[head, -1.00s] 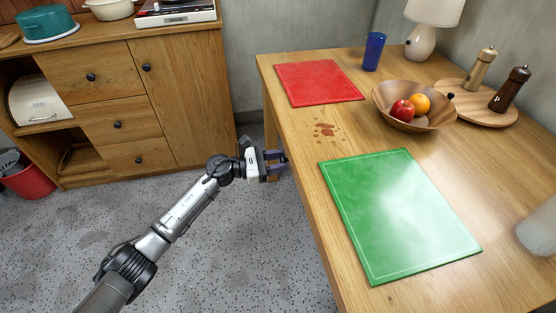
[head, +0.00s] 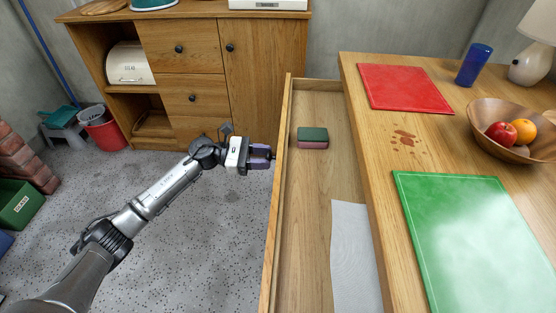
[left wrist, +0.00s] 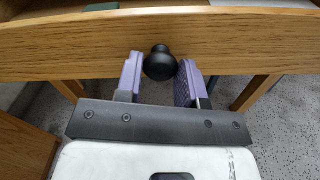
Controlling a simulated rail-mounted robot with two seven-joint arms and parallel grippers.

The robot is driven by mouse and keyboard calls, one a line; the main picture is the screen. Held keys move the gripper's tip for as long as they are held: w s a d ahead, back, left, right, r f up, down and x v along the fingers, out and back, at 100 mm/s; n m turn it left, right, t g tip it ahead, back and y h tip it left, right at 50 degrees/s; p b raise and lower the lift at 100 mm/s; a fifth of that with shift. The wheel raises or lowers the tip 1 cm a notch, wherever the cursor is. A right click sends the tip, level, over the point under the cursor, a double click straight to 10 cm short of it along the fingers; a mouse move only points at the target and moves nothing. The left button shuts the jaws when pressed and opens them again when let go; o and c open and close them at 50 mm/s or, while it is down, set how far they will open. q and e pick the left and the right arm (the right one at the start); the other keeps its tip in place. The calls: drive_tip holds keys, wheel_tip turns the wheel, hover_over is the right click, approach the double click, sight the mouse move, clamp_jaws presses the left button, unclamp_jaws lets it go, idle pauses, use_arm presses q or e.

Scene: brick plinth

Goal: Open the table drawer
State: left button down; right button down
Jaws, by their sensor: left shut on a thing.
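The table drawer (head: 305,220) is pulled out from the left side of the wooden table (head: 440,150). Its inside shows a green and pink sponge (head: 312,138) and a folded grey-white cloth (head: 352,255). My left gripper (head: 270,157) is at the drawer's front panel (head: 276,205). In the head view the knob is hidden by the fingers. My right gripper is not in view.
On the table are a red board (head: 405,88), a green board (head: 475,240), a blue cup (head: 474,65), a fruit bowl (head: 500,140) and a brown stain (head: 404,138). A wooden cabinet (head: 265,85) stands behind.

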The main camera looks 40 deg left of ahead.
use_arm(q)
drive_tip(key=shift+s+a, duration=0.25)
drive_tip(key=shift+a, duration=0.1)
drive_tip(key=c, duration=0.7)
unclamp_jaws()
drive_tip(key=shift+c, duration=0.2)
drive_tip(key=p+v, duration=0.3)
drive_tip(key=v, duration=1.1)
drive_tip(key=shift+p, duration=0.4)
drive_tip(key=shift+w, duration=0.1)
